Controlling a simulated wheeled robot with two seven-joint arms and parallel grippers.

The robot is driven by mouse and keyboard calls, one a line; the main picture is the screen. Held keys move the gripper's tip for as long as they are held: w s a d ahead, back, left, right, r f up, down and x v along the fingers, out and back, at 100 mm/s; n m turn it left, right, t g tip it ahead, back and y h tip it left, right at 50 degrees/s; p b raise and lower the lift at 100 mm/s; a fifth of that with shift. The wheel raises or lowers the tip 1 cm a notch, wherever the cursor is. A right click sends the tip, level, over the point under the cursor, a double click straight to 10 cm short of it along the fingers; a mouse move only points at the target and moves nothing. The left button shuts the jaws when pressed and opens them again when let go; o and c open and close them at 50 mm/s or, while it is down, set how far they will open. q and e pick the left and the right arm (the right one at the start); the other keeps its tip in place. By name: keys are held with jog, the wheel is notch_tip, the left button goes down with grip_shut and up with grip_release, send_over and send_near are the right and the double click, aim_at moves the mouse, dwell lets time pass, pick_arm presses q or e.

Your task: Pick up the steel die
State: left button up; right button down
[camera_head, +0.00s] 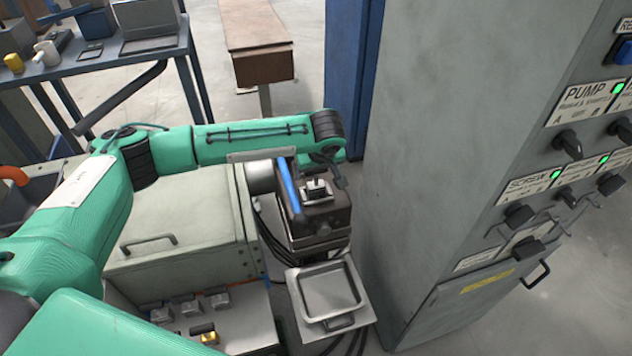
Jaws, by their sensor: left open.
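My left arm reaches in from the left, and its wrist is above a dark block-shaped machine head (318,222). The left gripper (318,177) hangs over this head, partly hidden by the wrist. It is open. A small grey metal piece with a dark stud (316,191) sits on top of the head, just below the gripper; I cannot tell whether they touch. Several small grey metal blocks (190,308) stand in a row on the pale ledge at the lower left, with a yellow one (208,336) nearby. I cannot tell which piece is the steel die. My right gripper is not seen.
A blue bar (289,186) stands close to the gripper. A shallow metal tray (354,285) lies in front of the head. A tall grey control cabinet (430,150) stands close on the right. A pale box with a handle (148,242) lies below my left arm. A blue workbench (110,60) stands behind.

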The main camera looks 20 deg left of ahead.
pick_arm(q)
jog(key=c, duration=1.7)
grip_shut()
jog(key=shift+r, duration=0.1)
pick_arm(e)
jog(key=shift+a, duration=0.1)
